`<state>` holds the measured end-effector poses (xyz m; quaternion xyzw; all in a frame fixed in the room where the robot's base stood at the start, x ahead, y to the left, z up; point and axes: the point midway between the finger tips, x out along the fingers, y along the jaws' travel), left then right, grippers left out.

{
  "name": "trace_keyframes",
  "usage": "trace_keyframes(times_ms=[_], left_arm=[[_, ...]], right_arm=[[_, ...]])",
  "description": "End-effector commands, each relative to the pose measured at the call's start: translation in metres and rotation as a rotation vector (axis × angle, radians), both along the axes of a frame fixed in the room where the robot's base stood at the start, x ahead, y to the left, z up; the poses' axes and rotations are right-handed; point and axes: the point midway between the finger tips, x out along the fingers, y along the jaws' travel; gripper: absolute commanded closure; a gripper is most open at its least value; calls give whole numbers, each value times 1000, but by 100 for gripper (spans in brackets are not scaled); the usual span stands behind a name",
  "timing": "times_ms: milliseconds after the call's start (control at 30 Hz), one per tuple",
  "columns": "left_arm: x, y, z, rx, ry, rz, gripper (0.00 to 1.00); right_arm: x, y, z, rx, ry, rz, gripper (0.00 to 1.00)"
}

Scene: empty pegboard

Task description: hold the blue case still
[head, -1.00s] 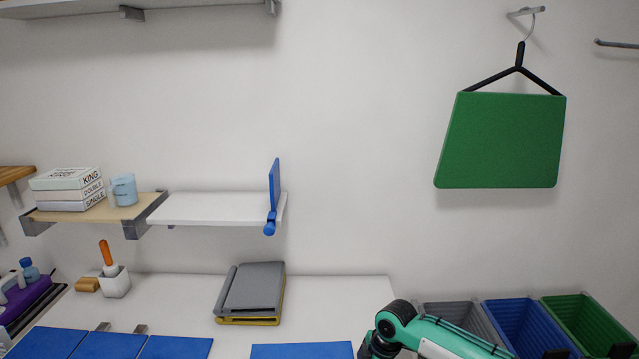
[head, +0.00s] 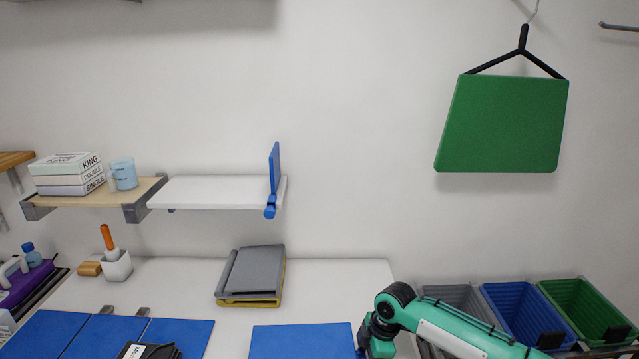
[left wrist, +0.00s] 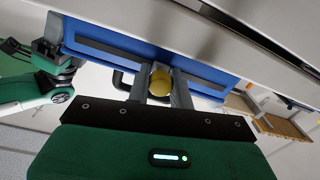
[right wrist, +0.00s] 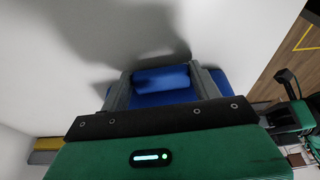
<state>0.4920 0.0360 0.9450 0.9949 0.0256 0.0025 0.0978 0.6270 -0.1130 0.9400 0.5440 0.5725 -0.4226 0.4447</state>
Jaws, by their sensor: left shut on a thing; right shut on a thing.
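The blue case (left wrist: 120,38) spans the left wrist view as a long blue edge with a dark strip and a black loop handle. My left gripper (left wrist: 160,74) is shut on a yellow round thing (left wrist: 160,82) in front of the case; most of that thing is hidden. My right gripper (right wrist: 165,78) is shut on a blue part, which looks like the end of the case (right wrist: 160,88). In the head view my right arm comes in from the right, beside a flat blue piece (head: 300,342) on the table.
A grey and yellow folded thing (head: 252,275) lies on the white table (head: 340,285). Blue panels (head: 100,338) lie at the front left, with a dark labelled thing (head: 150,351) on them. Grey, blue and green bins (head: 520,305) stand at the right. A green panel (head: 505,125) hangs above.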

Motion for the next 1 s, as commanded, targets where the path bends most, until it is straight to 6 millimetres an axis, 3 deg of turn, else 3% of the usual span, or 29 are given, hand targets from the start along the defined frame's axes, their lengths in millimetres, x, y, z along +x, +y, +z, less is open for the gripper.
trace_keyframes(times_ms=[267,1000], left_arm=[[-1,4,-1,0,3,-1,93],[-3,40,-1,0,2,1,93]], right_arm=[[1,-1,0,-2,-1,-2,51],[1,-1,0,-2,-2,-2,51]])
